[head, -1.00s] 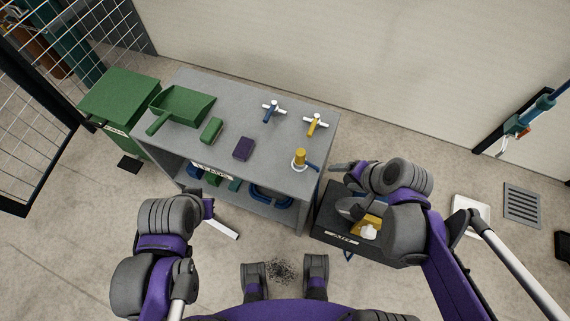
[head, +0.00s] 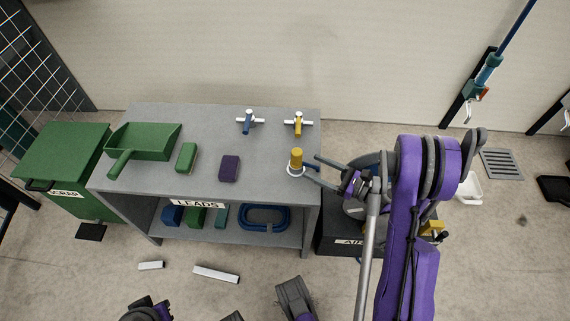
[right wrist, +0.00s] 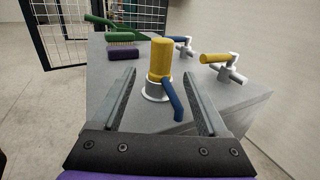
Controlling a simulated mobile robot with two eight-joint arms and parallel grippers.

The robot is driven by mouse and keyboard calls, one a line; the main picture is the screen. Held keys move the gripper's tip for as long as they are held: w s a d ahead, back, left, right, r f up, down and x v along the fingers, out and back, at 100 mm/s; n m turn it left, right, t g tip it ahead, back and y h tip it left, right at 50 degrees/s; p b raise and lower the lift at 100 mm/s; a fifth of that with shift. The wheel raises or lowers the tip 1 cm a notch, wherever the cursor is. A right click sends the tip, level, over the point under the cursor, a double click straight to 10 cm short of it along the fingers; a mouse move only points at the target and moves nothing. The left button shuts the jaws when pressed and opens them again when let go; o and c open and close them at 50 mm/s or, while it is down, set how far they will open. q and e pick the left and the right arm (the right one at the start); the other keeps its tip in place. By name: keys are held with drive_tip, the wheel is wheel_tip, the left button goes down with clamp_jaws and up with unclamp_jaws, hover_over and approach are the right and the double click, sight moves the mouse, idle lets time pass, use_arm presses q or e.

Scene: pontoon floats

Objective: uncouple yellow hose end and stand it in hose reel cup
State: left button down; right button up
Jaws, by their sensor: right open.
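The yellow hose end (head: 297,157) stands upright in a round white collar (head: 292,172) at the right front of the grey bench. In the right wrist view the yellow hose end (right wrist: 161,58) has a blue tail (right wrist: 172,98) coming from its lower side, over the white collar (right wrist: 155,92). My right gripper (head: 311,167) is open and empty, reaching from the right with its fingers pointing at the hose end. In the right wrist view the hose end shows between and beyond the fingertips. Part of my left arm shows at the bottom edge; its jaws cannot be made out.
A yellow-handled valve (head: 298,123) and a blue-handled valve (head: 248,122) stand at the bench's back. A green dustpan (head: 150,140), green brush (head: 187,157) and purple block (head: 229,168) lie left. A black box (head: 335,238) labelled AIR is on the floor, partly behind my right arm.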

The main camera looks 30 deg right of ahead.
sight(301, 161)
drive_tip(key=x, duration=0.5)
drive_tip(key=shift+r+x, duration=0.15)
drive_tip(key=shift+x, duration=0.75)
drive_tip(key=shift+r+x, duration=0.15)
drive_tip(key=shift+x, duration=0.75)
drive_tip(key=shift+r+x, duration=0.2)
drive_tip(key=shift+x, duration=0.7)
drive_tip(key=shift+d, duration=0.1)
drive_tip(key=shift+c, duration=0.2)
clamp_jaws()
